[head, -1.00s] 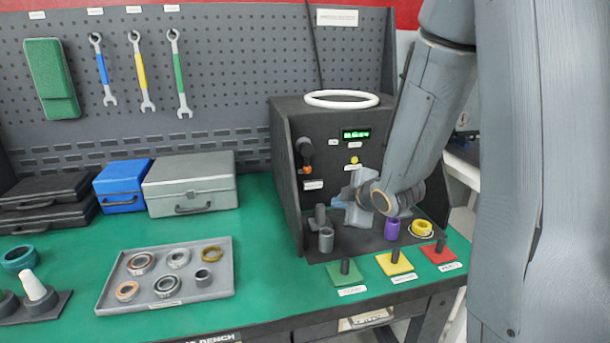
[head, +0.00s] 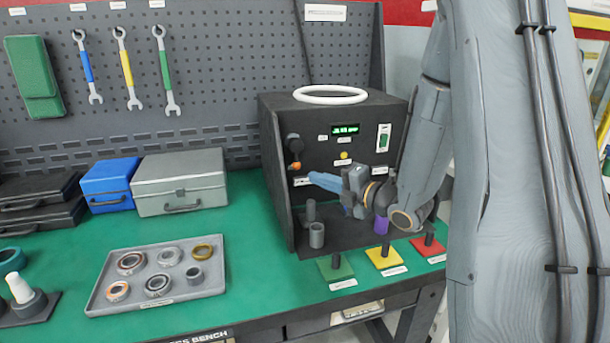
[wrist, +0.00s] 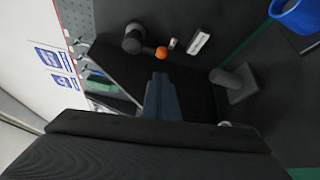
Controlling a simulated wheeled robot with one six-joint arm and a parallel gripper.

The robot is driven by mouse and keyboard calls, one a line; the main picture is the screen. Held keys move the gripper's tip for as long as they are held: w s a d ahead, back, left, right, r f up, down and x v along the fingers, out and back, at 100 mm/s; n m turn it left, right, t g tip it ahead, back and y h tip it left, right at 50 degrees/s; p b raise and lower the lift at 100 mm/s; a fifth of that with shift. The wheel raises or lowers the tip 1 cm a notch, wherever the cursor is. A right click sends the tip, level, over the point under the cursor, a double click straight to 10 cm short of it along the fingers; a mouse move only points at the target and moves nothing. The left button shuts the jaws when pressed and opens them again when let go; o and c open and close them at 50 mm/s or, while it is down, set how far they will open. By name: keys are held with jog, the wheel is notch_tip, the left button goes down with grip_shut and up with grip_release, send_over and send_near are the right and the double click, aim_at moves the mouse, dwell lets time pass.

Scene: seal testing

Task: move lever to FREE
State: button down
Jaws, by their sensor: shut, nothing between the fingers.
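The lever (head: 293,148) is a black knob and arm with an orange tip, on the left of the dark test box's (head: 275,180) front panel. Its orange tip hangs downward in the head view. It also shows in the wrist view (wrist: 158,52), just beyond my fingertips. My gripper (head: 311,178) points left, with its blue-grey fingers together and empty. The fingertips are a little right of and below the orange tip, apparently apart from it. My fingers also show in the wrist view (wrist: 160,76). The small labels by the lever are too small to read.
Grey posts (head: 316,236) stand on the box's base below my gripper. A purple cylinder (head: 381,226) is partly hidden by my wrist. Green (head: 336,268), yellow (head: 384,256) and red (head: 428,246) pads line the front. A bearing tray (head: 215,286) lies left.

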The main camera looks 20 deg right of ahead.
aim_at(295, 153)
jog(key=p+x, duration=0.2)
jog(key=x, duration=0.7)
jog(key=shift+w, duration=0.15)
